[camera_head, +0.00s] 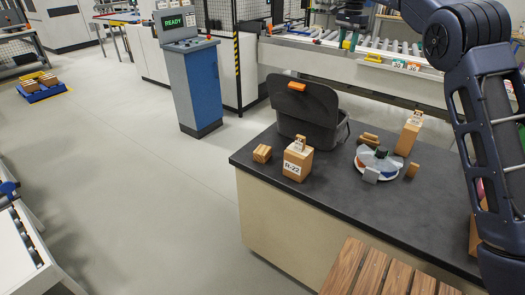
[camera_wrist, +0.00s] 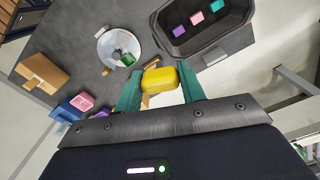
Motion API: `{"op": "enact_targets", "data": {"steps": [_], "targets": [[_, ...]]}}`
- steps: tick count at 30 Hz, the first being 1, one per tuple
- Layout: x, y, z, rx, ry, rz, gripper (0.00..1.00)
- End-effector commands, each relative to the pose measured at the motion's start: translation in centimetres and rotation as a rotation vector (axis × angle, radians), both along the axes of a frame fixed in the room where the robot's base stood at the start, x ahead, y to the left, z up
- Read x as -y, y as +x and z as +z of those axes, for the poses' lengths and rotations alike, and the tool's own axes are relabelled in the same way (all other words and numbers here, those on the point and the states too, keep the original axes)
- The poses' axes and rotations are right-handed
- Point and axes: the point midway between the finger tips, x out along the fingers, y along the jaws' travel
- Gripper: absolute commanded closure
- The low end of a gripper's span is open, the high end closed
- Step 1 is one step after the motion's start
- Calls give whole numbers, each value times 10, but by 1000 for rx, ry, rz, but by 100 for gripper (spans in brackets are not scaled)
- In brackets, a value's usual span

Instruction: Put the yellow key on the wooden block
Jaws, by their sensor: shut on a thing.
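My gripper (camera_wrist: 160,88) has teal fingers, shut on the yellow key (camera_wrist: 160,79), a small rounded block, in the wrist view. In the head view a dark gripper with teal fingers and a yellow piece between them shows at the top, high above and beyond the desk; it appears to be mine. Several small wooden blocks lie on the dark desk: one (camera_head: 262,153) at its left, one (camera_head: 412,170) right of a round dish, and others (camera_head: 369,140) behind it. I cannot tell which block the task means. The key is apart from the desk top.
A round dish (camera_head: 377,162) with coloured pieces stands mid-desk. A cardboard box (camera_head: 297,163) marked H-22 and another box (camera_head: 407,138) stand nearby. A black bin (camera_wrist: 205,50) holds purple, pink and teal pieces. The desk front (camera_head: 350,205) is mostly clear.

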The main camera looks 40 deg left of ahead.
Motion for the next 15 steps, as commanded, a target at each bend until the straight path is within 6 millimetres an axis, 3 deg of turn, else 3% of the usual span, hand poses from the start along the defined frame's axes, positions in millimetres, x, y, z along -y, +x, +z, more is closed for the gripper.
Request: {"op": "enact_targets", "data": {"steps": [1, 6, 15], "targets": [[-20, -15, -1, 0, 0, 29, 83], [-76, -64, -5, -1, 0, 115, 83], [-157, -155, -11, 0, 0, 253, 83]]}}
